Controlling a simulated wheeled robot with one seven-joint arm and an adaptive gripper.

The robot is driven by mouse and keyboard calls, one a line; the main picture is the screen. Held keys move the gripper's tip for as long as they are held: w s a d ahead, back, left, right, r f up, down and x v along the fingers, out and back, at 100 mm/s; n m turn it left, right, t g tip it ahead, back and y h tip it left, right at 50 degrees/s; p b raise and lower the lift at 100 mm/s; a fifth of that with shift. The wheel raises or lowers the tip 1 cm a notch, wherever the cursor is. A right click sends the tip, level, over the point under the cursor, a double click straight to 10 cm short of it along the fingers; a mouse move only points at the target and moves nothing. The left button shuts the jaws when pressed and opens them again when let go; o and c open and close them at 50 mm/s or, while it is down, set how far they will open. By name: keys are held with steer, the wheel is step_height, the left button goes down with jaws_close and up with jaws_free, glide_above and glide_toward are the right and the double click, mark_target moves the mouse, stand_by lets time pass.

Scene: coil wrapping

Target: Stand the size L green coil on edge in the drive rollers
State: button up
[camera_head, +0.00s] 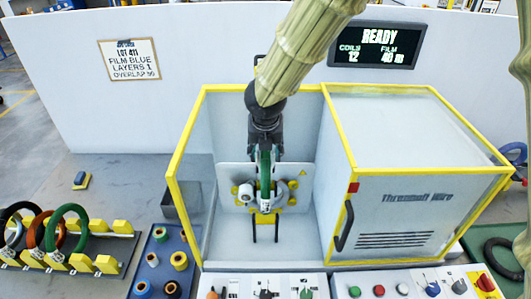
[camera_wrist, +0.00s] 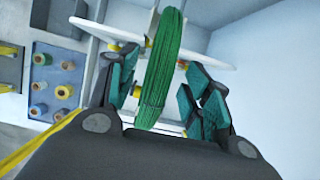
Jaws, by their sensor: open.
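A green coil (camera_head: 265,172) is inside the open bay of the wrapping machine, seen nearly edge-on and upright among the yellow rollers (camera_head: 290,199) on a white plate. A small white tag hangs at its lower front. My gripper (camera_head: 265,150) is at the coil's upper part. In the wrist view the green coil (camera_wrist: 162,70) runs between the open teal-padded fingers (camera_wrist: 160,92), with visible gaps on both sides. Its lower contact with the rollers is partly hidden, and I cannot read its size.
A rack (camera_head: 60,262) at left holds several coils, one also green (camera_head: 70,235). A blue tray (camera_head: 160,265) of film rolls stands beside the machine.

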steer(key=v, duration=1)
steer(key=shift+s+r, duration=0.1)
steer(key=shift+r, duration=0.05)
stand_by(0.3)
